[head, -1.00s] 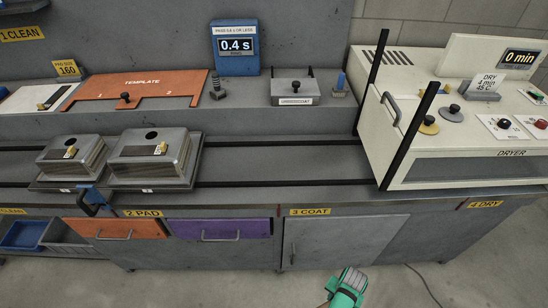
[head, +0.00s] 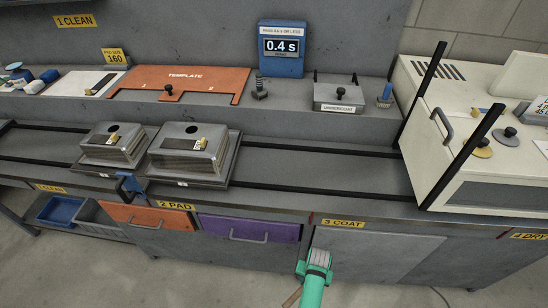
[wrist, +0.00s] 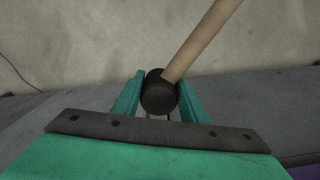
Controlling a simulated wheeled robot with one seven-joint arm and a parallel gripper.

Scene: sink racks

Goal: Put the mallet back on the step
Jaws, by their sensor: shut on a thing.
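The mallet has a black cylindrical head (wrist: 160,95) and a pale wooden handle (wrist: 203,38) that slants up to the right in the wrist view. My gripper (wrist: 160,82) is shut on the mallet's head, with one finger on each side. In the head view my gripper (head: 317,262) is low in front of the bench, below the 3 COAT label, and a bit of the handle (head: 292,297) shows at its lower left. The step (head: 285,97) is the raised grey ledge along the back of the bench, well apart from the mallet.
Two metal blocks on plates (head: 187,150) sit on the rails. The dryer (head: 470,120), with black posts, stands right. The rails' right part is clear.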

